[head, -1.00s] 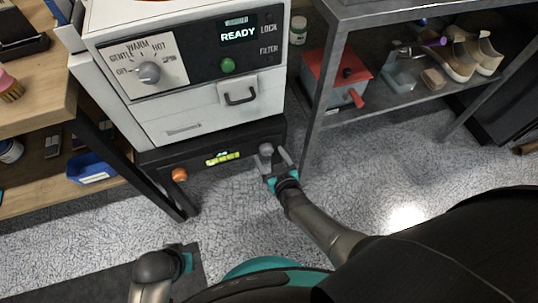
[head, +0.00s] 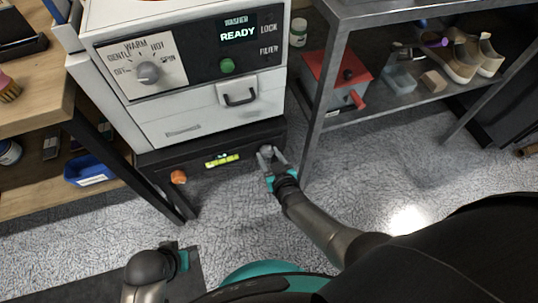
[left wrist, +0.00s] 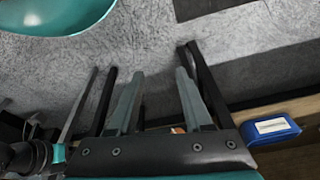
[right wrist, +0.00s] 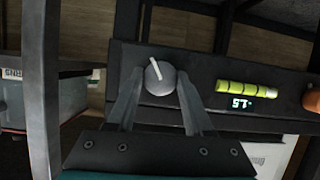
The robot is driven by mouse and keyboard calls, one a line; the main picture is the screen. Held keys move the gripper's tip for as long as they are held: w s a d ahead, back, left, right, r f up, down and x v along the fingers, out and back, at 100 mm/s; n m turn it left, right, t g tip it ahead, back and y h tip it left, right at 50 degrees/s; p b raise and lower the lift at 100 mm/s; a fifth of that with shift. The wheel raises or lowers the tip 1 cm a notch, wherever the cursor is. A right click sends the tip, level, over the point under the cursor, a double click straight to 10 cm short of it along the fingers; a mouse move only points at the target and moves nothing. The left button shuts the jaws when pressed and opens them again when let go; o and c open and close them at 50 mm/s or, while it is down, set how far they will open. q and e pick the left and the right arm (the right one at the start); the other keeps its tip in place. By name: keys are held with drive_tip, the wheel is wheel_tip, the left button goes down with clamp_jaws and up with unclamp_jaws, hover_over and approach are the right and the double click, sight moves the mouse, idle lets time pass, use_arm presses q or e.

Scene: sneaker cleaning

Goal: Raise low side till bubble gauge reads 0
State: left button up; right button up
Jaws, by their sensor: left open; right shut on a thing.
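The bubble gauge (head: 222,161) is a yellow-green vial on the black base of the white washer (head: 205,122). It also shows in the right wrist view (right wrist: 245,88), beside a small green readout (right wrist: 241,103) that seems to read 1.5, its sign unclear. A grey knob (right wrist: 160,78) with a pale pointer is right of the gauge in the head view. My right gripper (head: 271,154) is shut on this knob, fingers on both sides. An orange knob (head: 179,177) is at the base's left. My left gripper (left wrist: 160,73) is open and empty, low over the floor.
A metal shelf (head: 440,98) with shoes and a red toolbox (head: 335,75) stands right of the washer, its leg close to my right gripper. A wooden bench (head: 38,125) with a blue bin (head: 88,168) stands left.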

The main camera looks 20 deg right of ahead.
clamp_jaws()
